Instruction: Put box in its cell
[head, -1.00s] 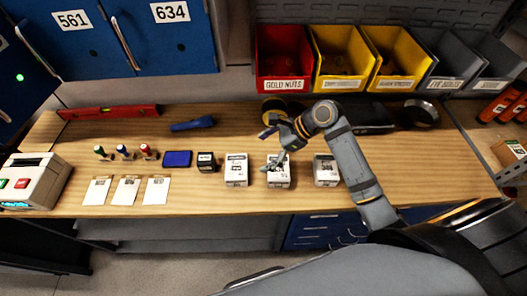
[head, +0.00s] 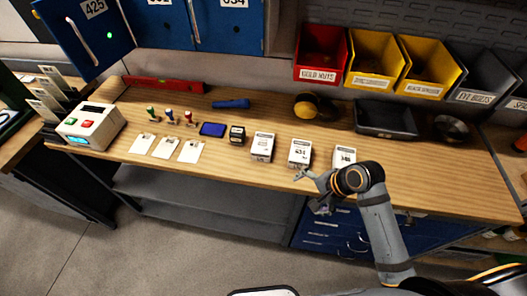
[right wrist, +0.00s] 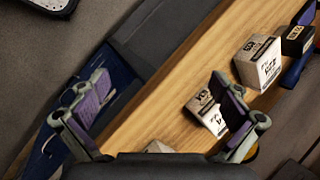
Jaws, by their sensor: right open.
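Three white labelled boxes stand upright in a row on the wooden bench: a left box (head: 262,147), a middle box (head: 300,152) and a right box (head: 344,156). My right gripper (head: 309,189) is open and empty, by the bench's front edge, before the middle and right boxes. In the right wrist view its fingers (right wrist: 160,92) are spread with bare wood between them; the middle box (right wrist: 205,112) is partly behind one finger, and the left box (right wrist: 258,62) stands beyond. Numbered blue cabinet doors (head: 90,35) hang above, cut off at the top. My left gripper is not in view.
A small black box (head: 237,135), a blue pad (head: 212,129), stamps and cards lie left of the boxes. A label machine (head: 90,127) stands at the left end. Red, yellow and grey bins (head: 372,60) line the back, with a black tray (head: 385,120) below.

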